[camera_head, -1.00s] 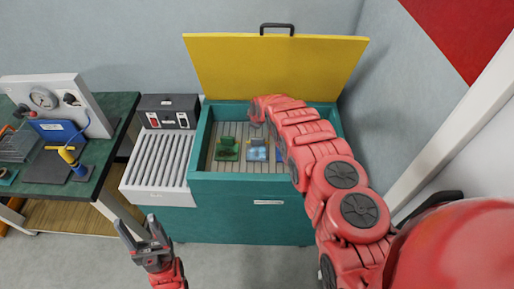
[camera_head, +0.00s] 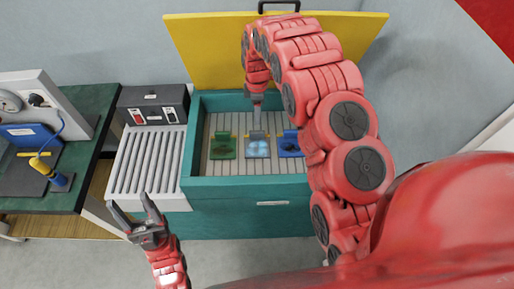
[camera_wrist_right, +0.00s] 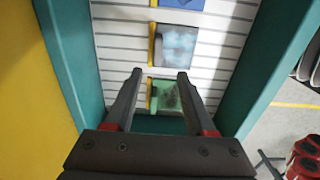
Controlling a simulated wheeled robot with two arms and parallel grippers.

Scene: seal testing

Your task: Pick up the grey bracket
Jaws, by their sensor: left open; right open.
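The grey bracket (camera_head: 258,148), with a pale blue patched face and a yellow strip along one edge, lies in the teal box between a green and a blue one. It also shows in the right wrist view (camera_wrist_right: 178,47). My right gripper (camera_head: 257,104) points down over the box near the grey bracket's far side. In the right wrist view its open fingers (camera_wrist_right: 160,73) are empty, with the green bracket (camera_wrist_right: 166,95) appearing between them and the grey one beyond the tips. My left gripper (camera_head: 131,204) is open and empty, in front of the white ribbed surface.
The box (camera_head: 245,188) has teal walls and a slatted floor. Its yellow lid (camera_head: 210,50) stands open behind. A blue bracket (camera_head: 289,145) lies at the right. A white ribbed surface (camera_head: 146,165) and a green-topped bench (camera_head: 90,145) are at the left.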

